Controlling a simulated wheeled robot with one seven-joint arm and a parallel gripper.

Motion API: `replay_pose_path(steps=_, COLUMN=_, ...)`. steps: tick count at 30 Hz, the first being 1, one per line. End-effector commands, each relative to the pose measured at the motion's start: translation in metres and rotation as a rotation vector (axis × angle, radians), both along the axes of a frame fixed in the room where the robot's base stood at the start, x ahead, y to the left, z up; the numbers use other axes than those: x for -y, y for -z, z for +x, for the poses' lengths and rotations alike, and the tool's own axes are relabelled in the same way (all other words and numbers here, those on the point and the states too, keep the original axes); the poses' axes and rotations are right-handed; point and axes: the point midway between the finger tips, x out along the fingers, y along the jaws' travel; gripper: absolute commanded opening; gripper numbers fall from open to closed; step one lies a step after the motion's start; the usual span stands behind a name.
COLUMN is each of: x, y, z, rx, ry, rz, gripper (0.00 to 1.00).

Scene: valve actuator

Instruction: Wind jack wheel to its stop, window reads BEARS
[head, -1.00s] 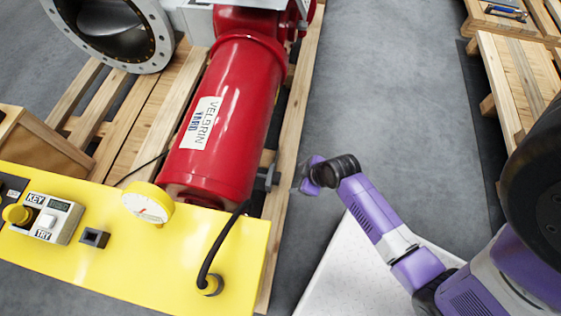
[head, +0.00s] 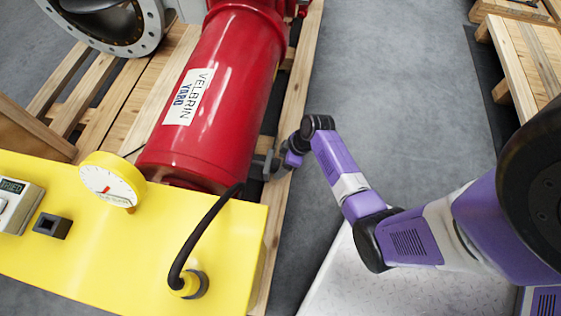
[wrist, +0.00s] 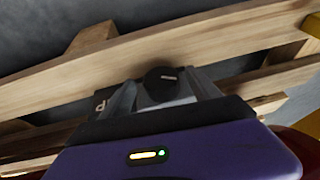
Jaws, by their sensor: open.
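The red actuator cylinder (head: 215,115) lies on a wooden pallet, with a white VELBRIN YARD label. A small grey fitting (head: 264,164) sticks out from its lower right side. My gripper (head: 285,160) is right beside this fitting, with its fingertips hard to make out in the head view. In the wrist view, my open gripper (wrist: 164,92) has a finger on each side of a dark round knob (wrist: 161,76) with a pale mark. I cannot tell whether the fingers touch it. I cannot identify the jack wheel for certain or read a window showing BEARS.
A yellow panel (head: 110,245) carries a dial gauge (head: 112,180), a black square socket (head: 52,226) and a black cable (head: 205,235). A display (head: 13,187) is partly cut off at left. Pallet boards (wrist: 150,55) run close behind the knob.

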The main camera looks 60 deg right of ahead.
Motion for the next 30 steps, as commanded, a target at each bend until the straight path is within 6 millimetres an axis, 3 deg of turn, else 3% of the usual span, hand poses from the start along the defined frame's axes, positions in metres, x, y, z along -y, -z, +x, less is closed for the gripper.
replay_pose_path(steps=3, x=-0.0018, y=0.0096, z=0.0031, rx=0.0, ry=-0.001, rz=-0.001, gripper=0.71)
replay_pose_path(steps=13, x=-0.0027, y=0.0109, z=0.0041, rx=0.0, ry=-0.001, rz=-0.001, gripper=0.69)
replay_pose_path(steps=22, x=-0.0026, y=0.0108, z=0.004, rx=0.0, ry=0.0, rz=-0.001, gripper=0.11)
replay_pose_path(steps=30, x=-0.0014, y=0.0108, z=0.0047, rx=-0.01, ry=0.002, rz=0.026, gripper=0.09)
